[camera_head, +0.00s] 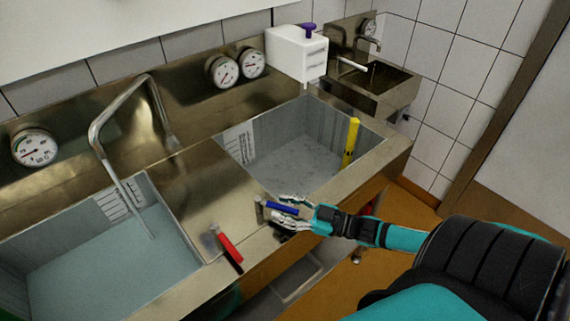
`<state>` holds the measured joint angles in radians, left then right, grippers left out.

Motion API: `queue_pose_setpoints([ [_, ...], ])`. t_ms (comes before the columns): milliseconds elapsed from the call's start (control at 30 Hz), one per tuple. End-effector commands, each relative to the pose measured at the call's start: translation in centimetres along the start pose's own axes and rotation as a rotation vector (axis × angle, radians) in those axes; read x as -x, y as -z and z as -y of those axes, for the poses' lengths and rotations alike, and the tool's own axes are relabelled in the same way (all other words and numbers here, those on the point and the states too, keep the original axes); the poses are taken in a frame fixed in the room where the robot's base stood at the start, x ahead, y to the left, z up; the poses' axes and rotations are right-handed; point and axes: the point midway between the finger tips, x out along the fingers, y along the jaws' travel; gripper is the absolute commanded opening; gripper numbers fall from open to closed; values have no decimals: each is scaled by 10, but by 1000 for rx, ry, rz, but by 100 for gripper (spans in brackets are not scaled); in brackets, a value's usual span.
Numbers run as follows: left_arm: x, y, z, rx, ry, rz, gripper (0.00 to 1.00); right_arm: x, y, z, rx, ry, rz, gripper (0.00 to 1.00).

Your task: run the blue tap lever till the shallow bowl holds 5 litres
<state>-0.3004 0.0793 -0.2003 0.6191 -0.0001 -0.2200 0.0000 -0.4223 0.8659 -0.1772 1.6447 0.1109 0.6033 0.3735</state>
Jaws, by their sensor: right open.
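The blue lever (283,208) sits on the front metal ledge between two basins, on a small metal post. My right gripper (286,213) is open, with its fingers on either side of the blue lever; I cannot tell whether they touch it. The right basin (262,135) has a scale on its inner wall and a grey floor; whether it holds water is unclear. The left basin (185,228) holds pale blue water below a curved spout (101,128). I cannot tell for sure which basin is the shallow bowl. My left gripper is out of view.
A red lever (229,248) stands left of the blue one. A yellow strip (351,142) stands in the right basin. A white container with a purple knob (297,53), dials (222,72) and a small sink (370,88) are behind. A grey tray (296,277) lies below.

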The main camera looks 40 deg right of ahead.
Motion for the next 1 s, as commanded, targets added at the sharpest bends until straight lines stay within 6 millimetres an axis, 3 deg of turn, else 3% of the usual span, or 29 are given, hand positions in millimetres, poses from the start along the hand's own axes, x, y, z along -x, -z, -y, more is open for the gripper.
queue_pose_setpoints([
  [233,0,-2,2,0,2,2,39,10,0,0,1,-1,1,40],
  [700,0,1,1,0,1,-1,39,102,-1,0,0,0,4,40],
  [1000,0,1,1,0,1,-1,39,121,0,0,0,0,0,40],
])
